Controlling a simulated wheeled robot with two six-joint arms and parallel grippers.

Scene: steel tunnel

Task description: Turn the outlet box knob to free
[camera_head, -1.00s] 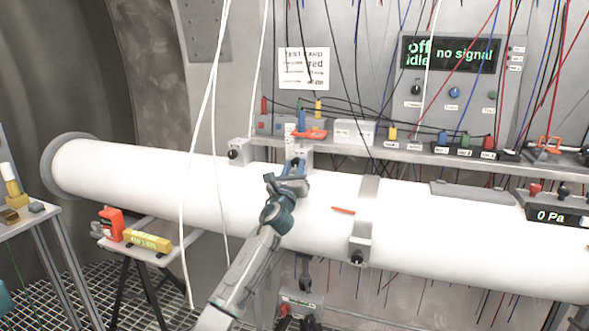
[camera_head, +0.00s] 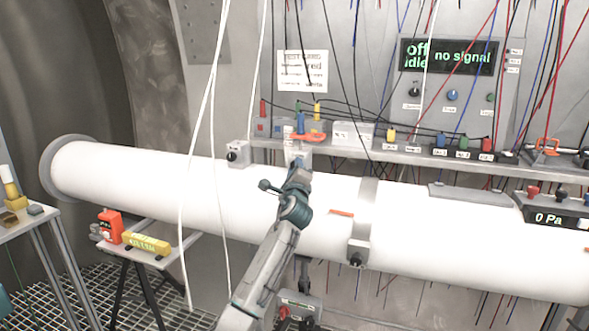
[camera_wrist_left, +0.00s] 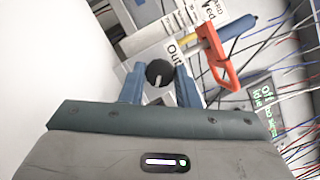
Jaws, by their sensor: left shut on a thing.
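The outlet box knob (camera_wrist_left: 160,73) is black and round with a white pointer line, in the left wrist view. Its white label (camera_wrist_left: 175,50), partly cut off, starts with "Out". My left gripper (camera_wrist_left: 160,84) has its two blue fingers on either side of the knob and is shut on it. In the head view my left gripper (camera_head: 299,164) reaches up to the small grey outlet box (camera_head: 298,147) on top of the white pipe and hides the knob there. My right gripper is not in view.
Another grey box with a black knob (camera_head: 232,155) sits left on the pipe. White cables (camera_head: 204,110) hang in front.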

